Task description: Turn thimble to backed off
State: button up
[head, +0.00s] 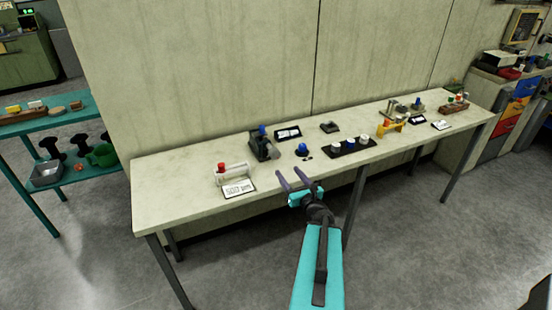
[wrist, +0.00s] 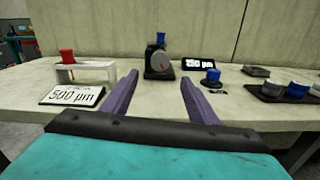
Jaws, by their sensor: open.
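A dark stand (head: 256,147) with a blue knob on top (head: 262,129) stands on the bench, ahead of my gripper. In the wrist view its round grey face (wrist: 161,64) shows a red mark, with the blue knob (wrist: 161,38) above. No part is labelled as the thimble, so I cannot tell which it is. My gripper (head: 290,173) is open and empty at the bench's front edge. In the wrist view the purple fingers (wrist: 159,80) spread either side of the stand, apart from it.
On the bench (head: 170,185), a white bracket with a red knob (wrist: 85,68) and a "500 µm" card (wrist: 74,95) are left. A "250 µm" card (wrist: 198,63), blue knob (wrist: 212,75) and black knob tray (head: 350,147) are right. The wall is close behind.

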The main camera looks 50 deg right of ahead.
aim_at(276, 157)
jog(key=shift+b+x, duration=1.25)
jog(key=shift+b, duration=0.75)
jog(key=b+x, duration=0.2)
jog(key=b, duration=0.3)
jog(key=shift+w+f, duration=0.15)
jog(key=shift+w, duration=0.05)
jog(key=b+x, duration=0.1)
jog(key=b, duration=0.6)
jog(key=shift+w+d+f, duration=0.1)
jog(key=shift+w+d, duration=0.05)
jog(key=shift+w, duration=0.2)
jog(key=b, duration=0.3)
jog(key=w+b, duration=0.1)
jog(key=b, duration=0.1)
jog(key=shift+d+b, duration=0.2)
jog(key=shift+b, duration=0.2)
jog(key=shift+r+p+x, duration=0.15)
jog(key=shift+x, duration=1.2)
jog(key=shift+r+p+x, duration=0.15)
jog(key=shift+x, duration=1.2)
jog(key=c, duration=1)
